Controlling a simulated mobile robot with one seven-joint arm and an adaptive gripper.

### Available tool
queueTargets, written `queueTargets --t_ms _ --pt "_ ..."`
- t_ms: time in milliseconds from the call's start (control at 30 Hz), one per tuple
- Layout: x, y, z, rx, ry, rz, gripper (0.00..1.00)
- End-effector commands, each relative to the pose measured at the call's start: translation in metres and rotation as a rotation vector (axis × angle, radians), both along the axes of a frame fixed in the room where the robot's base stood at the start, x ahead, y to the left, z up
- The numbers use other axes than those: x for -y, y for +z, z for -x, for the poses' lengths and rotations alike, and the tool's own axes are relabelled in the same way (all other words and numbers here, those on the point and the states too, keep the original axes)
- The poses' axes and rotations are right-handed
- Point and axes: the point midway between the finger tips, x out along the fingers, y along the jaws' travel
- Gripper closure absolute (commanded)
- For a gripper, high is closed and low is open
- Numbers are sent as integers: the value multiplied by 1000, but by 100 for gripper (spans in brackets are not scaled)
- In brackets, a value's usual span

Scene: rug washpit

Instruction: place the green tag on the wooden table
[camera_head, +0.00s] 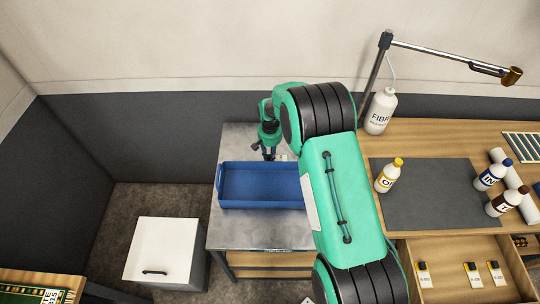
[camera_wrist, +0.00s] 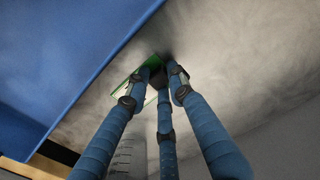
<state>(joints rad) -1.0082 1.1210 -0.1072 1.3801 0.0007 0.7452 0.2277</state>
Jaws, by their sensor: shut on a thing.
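My gripper (camera_head: 268,148) is above the far part of a grey metal-topped table, just behind the blue tray. In the wrist view its fingers (camera_wrist: 160,77) are closed around the green tag (camera_wrist: 152,62), a thin piece with a green and pale edge, partly hidden by the fingertips. I cannot tell whether the tag touches the grey surface. In the head view I cannot make the tag out. The wooden table (camera_head: 435,131) stands on the right, with a dark mat (camera_head: 425,190) on its top.
The blue tray (camera_head: 255,203) lies on the metal table (camera_head: 250,235). A white cabinet (camera_head: 160,250) stands left.

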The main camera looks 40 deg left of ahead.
Motion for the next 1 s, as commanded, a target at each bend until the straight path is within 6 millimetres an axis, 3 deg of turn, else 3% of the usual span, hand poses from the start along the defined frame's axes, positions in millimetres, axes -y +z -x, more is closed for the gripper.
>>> queueTargets --t_ms 267,300,367,767,1000 --pt "0 -4 0 -1 0 1 92" --pt "0 -3 0 -1 0 1 70" --pt "0 -3 0 -1 0 1 59" --pt "0 -1 0 -1 0 1 59" --pt "0 12 0 1 0 -1 59"
